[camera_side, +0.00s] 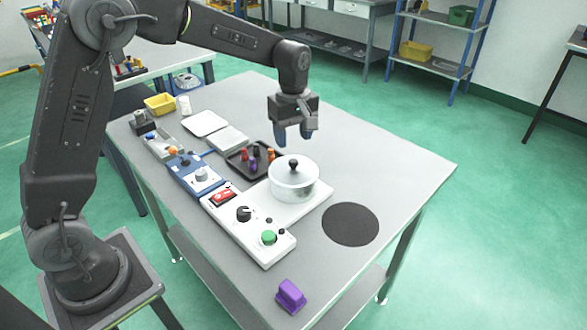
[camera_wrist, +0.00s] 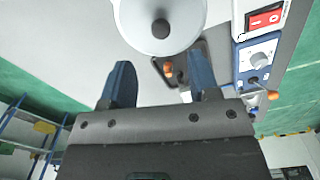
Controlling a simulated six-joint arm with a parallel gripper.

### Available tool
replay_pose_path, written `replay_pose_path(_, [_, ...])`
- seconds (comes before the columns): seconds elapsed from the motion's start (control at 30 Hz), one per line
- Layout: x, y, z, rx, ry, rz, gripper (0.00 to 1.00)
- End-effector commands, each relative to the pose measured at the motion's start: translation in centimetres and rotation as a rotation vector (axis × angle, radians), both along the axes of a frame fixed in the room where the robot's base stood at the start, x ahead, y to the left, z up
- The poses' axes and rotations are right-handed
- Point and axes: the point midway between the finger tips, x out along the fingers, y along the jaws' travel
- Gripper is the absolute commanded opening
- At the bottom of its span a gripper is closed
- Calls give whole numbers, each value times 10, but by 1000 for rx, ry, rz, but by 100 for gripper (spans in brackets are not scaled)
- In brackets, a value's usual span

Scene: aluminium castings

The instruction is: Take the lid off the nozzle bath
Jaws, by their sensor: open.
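The nozzle bath (camera_side: 293,190) is a round silvery pot on a white base unit. Its lid (camera_side: 283,171) lies on top, pale with a black ball knob (camera_side: 293,162) in the middle. In the wrist view the lid (camera_wrist: 135,28) is at the top centre, with its knob (camera_wrist: 160,28) beyond the fingertips. My gripper (camera_side: 294,138) hangs above and behind the pot in the side view, apart from it. Its two blue fingers (camera_wrist: 160,82) are spread with nothing between them.
The base unit carries a red switch (camera_side: 222,197), a black dial and a green button (camera_side: 268,237). A dark tray (camera_side: 233,163) with small coloured pieces sits beside the pot. A black round mat (camera_side: 350,224) is bare. A purple block (camera_side: 290,296) lies near the front edge.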

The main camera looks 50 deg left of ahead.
Motion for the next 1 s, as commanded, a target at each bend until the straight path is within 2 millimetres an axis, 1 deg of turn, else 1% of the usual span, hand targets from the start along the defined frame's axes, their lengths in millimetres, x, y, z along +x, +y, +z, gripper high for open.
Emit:
replay_pose_path(0.03, [-1,0,-8,0,3,-1,56])
replay_pose_path(0.1, [0,0,-14,0,1,-1,56])
replay_pose_path(0.27, [-1,0,-23,0,1,-1,56])
replay_pose_path(0.5, [-3,-2,-58,0,3,-1,56])
replay_pose_path(0.6, [-3,-2,-67,-1,0,-2,56])
replay_pose_path(0.7, [-3,-2,-71,-1,-2,-2,56])
replay_pose_path(0.87, [-3,-2,-71,-2,-3,-2,56])
replay_pose_path(0.9, [-3,-2,-71,-2,-3,-2,55])
replay_pose_path(1.0, [-3,-2,-70,-1,-2,-2,45])
